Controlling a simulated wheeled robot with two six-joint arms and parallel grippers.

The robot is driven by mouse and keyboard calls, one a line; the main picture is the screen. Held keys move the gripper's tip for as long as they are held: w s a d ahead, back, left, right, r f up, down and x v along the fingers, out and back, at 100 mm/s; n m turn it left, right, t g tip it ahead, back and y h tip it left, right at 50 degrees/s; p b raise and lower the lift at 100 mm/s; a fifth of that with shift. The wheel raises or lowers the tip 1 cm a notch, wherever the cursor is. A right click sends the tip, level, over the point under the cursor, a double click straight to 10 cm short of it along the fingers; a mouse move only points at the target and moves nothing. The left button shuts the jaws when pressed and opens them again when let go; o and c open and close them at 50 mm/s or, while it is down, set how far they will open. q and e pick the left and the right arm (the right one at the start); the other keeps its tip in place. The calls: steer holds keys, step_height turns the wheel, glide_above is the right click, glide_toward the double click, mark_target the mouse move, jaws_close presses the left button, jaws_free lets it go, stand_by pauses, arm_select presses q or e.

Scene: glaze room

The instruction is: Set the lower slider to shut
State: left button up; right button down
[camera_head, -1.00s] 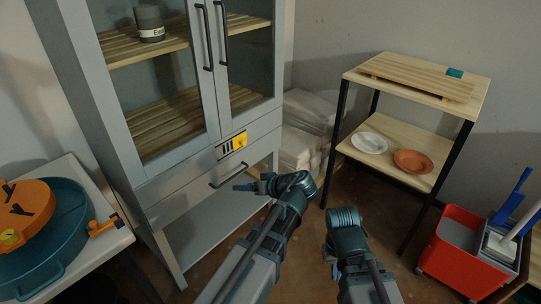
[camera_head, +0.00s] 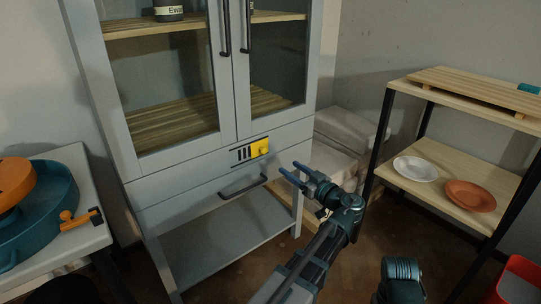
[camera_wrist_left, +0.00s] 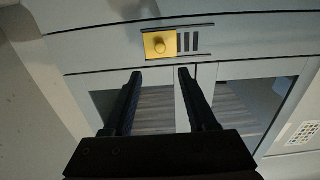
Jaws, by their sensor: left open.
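The yellow slider (camera_head: 259,148) with a round knob sits on the grey cabinet's front rail, below the glass doors. It is at the right end of its track, with dark bars (camera_head: 241,154) showing to its left. In the left wrist view the slider (camera_wrist_left: 158,44) appears beyond my fingertips, with the bars to its right. My left gripper (camera_head: 287,169) is open and empty, below and right of the slider, apart from it. Its fingers (camera_wrist_left: 160,75) point toward the cabinet. Only a part of my right arm shows at the bottom; its gripper is out of sight.
A drawer handle (camera_head: 243,186) sticks out below the slider, and two door handles (camera_head: 226,28) hang above. A shelf unit (camera_head: 447,188) with a white plate (camera_head: 415,168) and a terracotta plate (camera_head: 470,196) stands right. A table (camera_head: 75,243) with a blue tub stands left.

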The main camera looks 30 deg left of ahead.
mark_target(265, 151)
arm_select(q)
steer(key=x, duration=1.2)
steer(key=shift+a, duration=0.2)
jaws_close()
stand_by(1.0)
